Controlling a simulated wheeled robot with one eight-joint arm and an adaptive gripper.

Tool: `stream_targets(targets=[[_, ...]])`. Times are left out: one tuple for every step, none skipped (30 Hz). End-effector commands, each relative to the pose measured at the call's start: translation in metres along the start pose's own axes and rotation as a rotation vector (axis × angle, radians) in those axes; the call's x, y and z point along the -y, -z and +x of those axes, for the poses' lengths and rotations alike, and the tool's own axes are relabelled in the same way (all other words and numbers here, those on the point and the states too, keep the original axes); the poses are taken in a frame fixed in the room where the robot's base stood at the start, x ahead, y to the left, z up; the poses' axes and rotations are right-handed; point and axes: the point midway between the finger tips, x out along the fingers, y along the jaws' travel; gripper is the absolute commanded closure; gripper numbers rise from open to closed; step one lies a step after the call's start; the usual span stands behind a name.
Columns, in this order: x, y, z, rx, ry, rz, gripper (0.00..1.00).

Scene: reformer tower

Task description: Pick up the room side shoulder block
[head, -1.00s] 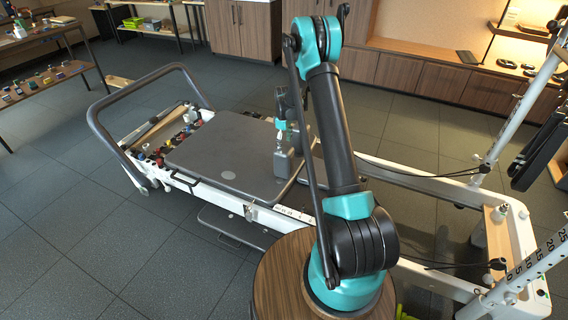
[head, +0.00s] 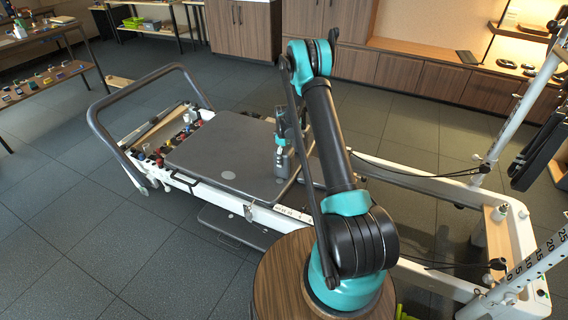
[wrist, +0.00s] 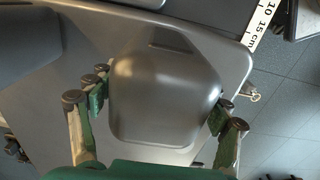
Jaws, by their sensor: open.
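The shoulder block is a smooth grey rounded block (wrist: 165,95) that fills the middle of the wrist view. It stands on the reformer's dark carriage (head: 225,150), near the carriage's right end in the head view. My gripper (wrist: 158,106) is open, with one green-padded finger to the left of the block and one to the right. The pads look close to its sides; I cannot tell whether they touch. In the head view my gripper (head: 281,142) is right above the block (head: 283,163) and partly covers it.
Another dark grey padded piece (wrist: 35,38) lies at the left of the wrist view. A white rail with a ruler scale (wrist: 266,22) runs at its upper right. In the head view, a round wooden top (head: 282,270) stands near my arm's base. Open floor lies left.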

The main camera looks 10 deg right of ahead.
Motion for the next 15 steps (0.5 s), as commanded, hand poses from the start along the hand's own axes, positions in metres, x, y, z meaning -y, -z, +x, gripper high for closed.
stream_targets(targets=[[0.0000,0.0000,-0.0001,0.000,0.000,0.000,0.22],[0.0000,0.0000,-0.0001,0.000,0.000,0.000,0.22],[0.0000,0.0000,-0.0002,0.000,0.000,0.000,0.22],[-0.0001,0.0000,-0.0001,0.000,0.000,0.000,0.22],[-0.0001,0.0000,0.0000,0.000,0.000,0.000,0.22],[-0.0001,0.0000,0.0001,0.000,0.000,0.000,0.22],[-0.0001,0.0000,0.0004,0.000,0.000,0.000,0.22],[-0.0001,0.0000,0.0006,0.000,0.000,0.000,0.22],[-0.0001,0.0001,0.0010,0.000,0.000,0.000,0.22],[-0.0001,0.0001,0.0014,0.000,0.000,0.000,0.22],[-0.0001,0.0001,0.0018,0.000,0.000,0.000,0.22],[-0.0002,0.0001,0.0024,0.000,0.000,0.000,0.22],[-0.0002,0.0001,0.0028,0.000,0.000,0.000,0.22],[-0.0002,0.0001,0.0032,0.000,0.000,0.000,0.22],[-0.0002,0.0001,0.0037,0.000,0.000,0.000,0.22]])
